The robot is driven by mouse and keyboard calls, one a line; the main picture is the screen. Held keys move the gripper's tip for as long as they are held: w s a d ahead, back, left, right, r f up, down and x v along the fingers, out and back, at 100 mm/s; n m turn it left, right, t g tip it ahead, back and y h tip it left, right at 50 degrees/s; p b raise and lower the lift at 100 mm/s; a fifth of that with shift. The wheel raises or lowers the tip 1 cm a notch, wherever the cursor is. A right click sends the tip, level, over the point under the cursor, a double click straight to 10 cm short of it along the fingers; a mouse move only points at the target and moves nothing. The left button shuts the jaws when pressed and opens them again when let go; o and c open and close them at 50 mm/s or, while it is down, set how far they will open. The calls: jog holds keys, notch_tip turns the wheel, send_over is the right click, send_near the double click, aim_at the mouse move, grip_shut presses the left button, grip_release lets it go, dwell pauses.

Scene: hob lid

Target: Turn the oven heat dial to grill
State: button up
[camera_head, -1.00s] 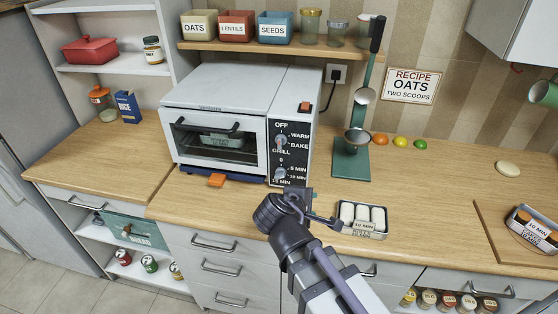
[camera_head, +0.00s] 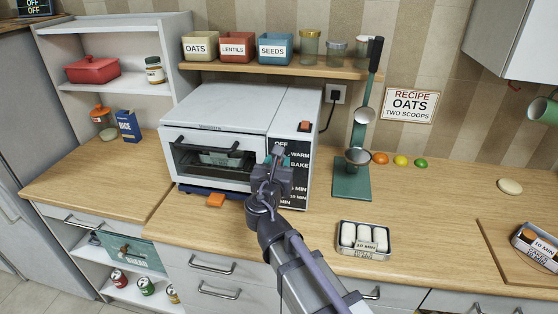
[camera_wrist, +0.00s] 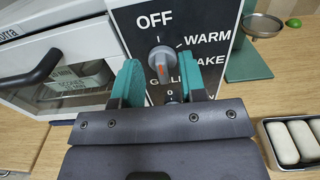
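The heat dial (camera_wrist: 161,60) is a grey round knob with an orange mark on the oven's black panel. OFF is printed above it, WARM and BAKE to its right, and GRILL below, partly covered. I cannot tell which label the dial points to. My gripper (camera_wrist: 160,68) is open, its two teal fingers either side of the dial in the wrist view. I cannot tell whether they touch it. In the head view my gripper (camera_head: 278,158) is in front of the panel and hides the dial. The white oven (camera_head: 222,120) stands on the counter, door shut.
A lower dial (camera_wrist: 171,98) is mostly hidden behind my gripper. A tin of white rolls (camera_head: 363,253) lies at right on the counter (camera_head: 430,215). A green stand (camera_head: 351,180) is right of the oven.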

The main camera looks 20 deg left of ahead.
jog(key=shift+w, duration=0.95)
jog(key=shift+c, duration=0.2)
jog(key=c, duration=0.5)
